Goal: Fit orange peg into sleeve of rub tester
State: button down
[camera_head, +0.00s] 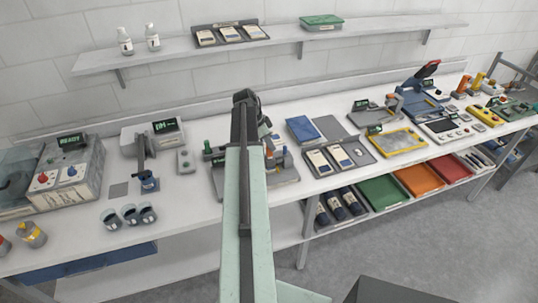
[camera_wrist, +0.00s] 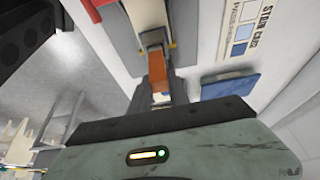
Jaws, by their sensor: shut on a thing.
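The orange peg (camera_wrist: 157,67) shows in the wrist view between the dark fingers of my gripper (camera_wrist: 158,82). The gripper is shut on it. The peg's far end lies close to a pale part with dark and yellow edges; I cannot tell whether they touch. In the head view, a grey bench device (camera_head: 284,172) with small coloured uprights, probably the rub tester, stands partly behind my arm. A small orange upright (camera_head: 269,153) shows there; I cannot tell whether it is the held peg. The sleeve is not clearly visible, and my arm hides the gripper in the head view.
In the wrist view, a printed white card (camera_wrist: 238,30) and a blue block (camera_wrist: 230,87) lie to the right. In the head view, a grey tray with pale cards (camera_head: 340,156) is right of the device, and a small grey box (camera_head: 186,161) is left.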

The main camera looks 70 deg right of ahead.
aim_at(269, 150)
jog(key=shift+f+b, duration=1.55)
jog(key=shift+f, duration=0.55)
jog(key=c, duration=1.3)
grip_release()
jog(key=shift+o, duration=0.2)
jog(key=shift+r, duration=0.1)
jog(key=shift+w+r+p, duration=0.1)
jog(key=shift+r+p, duration=0.45)
jog(key=shift+p, duration=0.1)
jog(key=p+v, duration=1)
jog(key=v, duration=0.1)
jog(key=shift+a+r, duration=0.1)
jog(key=shift+a, duration=0.05)
